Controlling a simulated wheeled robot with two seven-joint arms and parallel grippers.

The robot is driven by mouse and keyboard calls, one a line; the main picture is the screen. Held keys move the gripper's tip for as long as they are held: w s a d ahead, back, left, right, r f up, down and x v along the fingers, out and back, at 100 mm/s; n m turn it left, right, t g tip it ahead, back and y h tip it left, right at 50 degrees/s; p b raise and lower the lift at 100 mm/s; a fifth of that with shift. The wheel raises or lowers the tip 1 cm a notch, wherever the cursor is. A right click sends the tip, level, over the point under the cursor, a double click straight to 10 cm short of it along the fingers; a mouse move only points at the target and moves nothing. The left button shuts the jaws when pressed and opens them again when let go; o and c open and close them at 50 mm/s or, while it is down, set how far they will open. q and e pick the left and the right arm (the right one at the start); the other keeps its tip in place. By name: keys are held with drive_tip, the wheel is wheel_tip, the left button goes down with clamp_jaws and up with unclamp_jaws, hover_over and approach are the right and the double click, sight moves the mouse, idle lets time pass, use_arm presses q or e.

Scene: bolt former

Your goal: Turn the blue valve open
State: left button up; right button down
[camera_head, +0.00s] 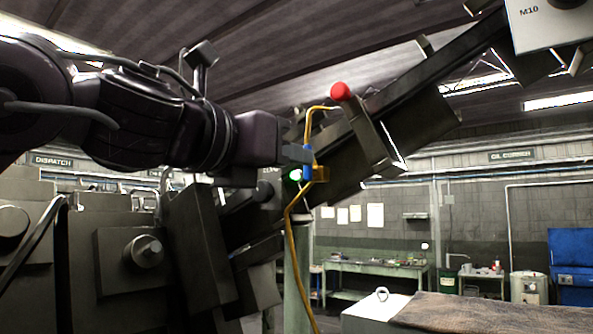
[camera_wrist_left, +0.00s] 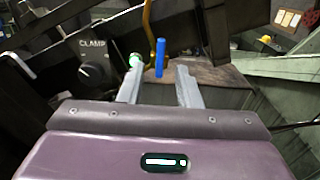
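The blue valve handle (camera_head: 308,160) is a short upright bar on a thin yellow pipe (camera_head: 291,240), beside a brass-coloured body (camera_head: 321,173). My left gripper (camera_head: 303,154) reaches in from the left, and its fingertips are at the handle. In the left wrist view the gripper (camera_wrist_left: 159,72) is open, with its two grey fingers apart. The blue handle (camera_wrist_left: 160,57) stands upright between the fingertips in that picture, with visible gaps on both sides. How deep it sits between them is hard to tell. My right gripper is in neither view.
A red ball knob (camera_head: 340,91) on a dark lever stands just above right of the valve. A green light (camera_head: 296,174) glows beside the handle. A dark knob (camera_wrist_left: 95,70) under a CLAMP label is left of the fingers. Dark machine blocks (camera_head: 120,255) fill the lower left.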

use_arm(q)
drive_tip(key=b+v, duration=0.1)
drive_tip(key=v, duration=0.4)
drive_tip(key=shift+w, duration=0.1)
drive_tip(key=shift+f, duration=0.1)
